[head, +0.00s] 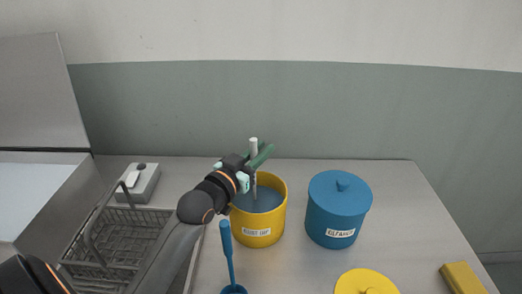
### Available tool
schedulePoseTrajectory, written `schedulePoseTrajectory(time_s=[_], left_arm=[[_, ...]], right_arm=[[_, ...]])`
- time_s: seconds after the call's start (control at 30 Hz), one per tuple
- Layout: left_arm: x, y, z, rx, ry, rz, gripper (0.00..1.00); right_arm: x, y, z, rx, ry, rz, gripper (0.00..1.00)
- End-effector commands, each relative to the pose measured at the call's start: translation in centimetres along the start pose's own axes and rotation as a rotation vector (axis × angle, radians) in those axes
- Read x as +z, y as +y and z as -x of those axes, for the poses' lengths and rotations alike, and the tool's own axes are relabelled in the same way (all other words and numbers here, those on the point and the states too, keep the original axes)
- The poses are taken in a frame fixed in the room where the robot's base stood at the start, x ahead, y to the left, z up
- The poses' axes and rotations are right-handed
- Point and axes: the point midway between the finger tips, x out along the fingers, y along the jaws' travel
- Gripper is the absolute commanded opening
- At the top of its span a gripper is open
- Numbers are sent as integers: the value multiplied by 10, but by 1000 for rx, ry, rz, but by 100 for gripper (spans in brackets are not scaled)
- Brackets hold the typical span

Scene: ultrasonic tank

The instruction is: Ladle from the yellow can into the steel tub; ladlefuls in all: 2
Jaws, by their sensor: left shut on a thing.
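The yellow can (258,229) stands uncovered on the bench and holds dark grey-blue liquid. My left gripper (256,162) is at the can's back rim, shut on an upright ladle (253,145) with a pale handle. The ladle's thin stem runs down into the can, and its bowl is hidden there. The steel tub (58,187) is at the far left, with its lid raised and a pale surface inside. My left arm covers part of the can's left side. My right gripper is not in view.
A lidded blue can (337,214) stands right of the yellow can. A yellow lid (365,282) and a yellow block (462,278) lie front right. A wire basket (110,254) and a small grey box (138,183) are left.

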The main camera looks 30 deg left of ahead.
Motion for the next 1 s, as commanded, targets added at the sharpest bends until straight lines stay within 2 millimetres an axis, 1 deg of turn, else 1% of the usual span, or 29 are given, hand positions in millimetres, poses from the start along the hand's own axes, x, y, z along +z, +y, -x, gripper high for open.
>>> schedulePoseTrajectory(time_s=[0.03,0.23,0.47,0.8,1.0], left_arm=[[-10,0,0,0,2,-1,0],[-32,0,0,0,2,-1,0],[-53,0,0,0,1,-1,0],[-84,0,0,0,0,0,0],[-102,0,0,1,3,0,0]], right_arm=[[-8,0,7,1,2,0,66],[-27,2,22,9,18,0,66],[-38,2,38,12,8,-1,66],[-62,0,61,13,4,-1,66],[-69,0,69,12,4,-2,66]])
